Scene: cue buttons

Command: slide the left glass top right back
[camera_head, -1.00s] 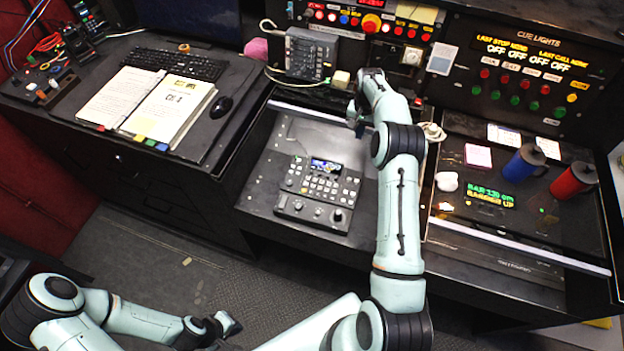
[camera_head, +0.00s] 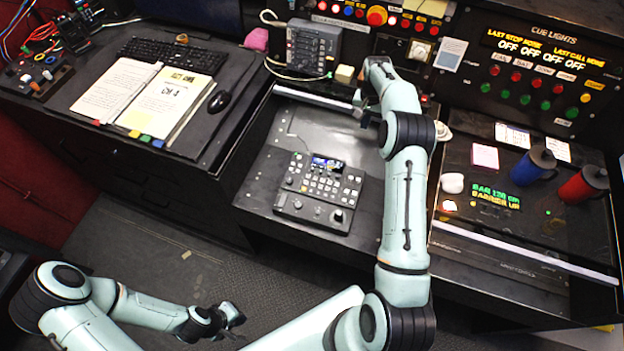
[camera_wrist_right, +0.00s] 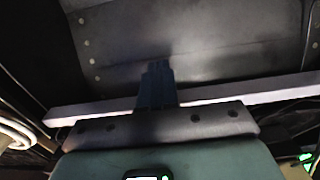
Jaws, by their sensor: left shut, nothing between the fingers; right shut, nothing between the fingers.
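The left glass top shows mainly as its pale front rail (camera_head: 312,97), far back in the middle bay of the desk. Its pane is hard to make out. My right gripper (camera_head: 358,101) is shut and empty at the right end of this rail. In the right wrist view, my dark fingers (camera_wrist_right: 157,72) cross in front of the pale rail (camera_wrist_right: 220,100); I cannot tell whether they touch it. My left gripper (camera_head: 234,314) is shut and empty, low over the floor and away from the desk. The right glass top (camera_head: 520,253) has its pale rail near the desk front.
A control console (camera_head: 320,192) sits in the uncovered middle bay. A phone-like keypad unit (camera_head: 313,48) stands just behind the rail. A blue mug (camera_head: 533,166), a red mug (camera_head: 583,184) and a pink note pad (camera_head: 485,156) are on the right. An open binder (camera_head: 145,97) lies left.

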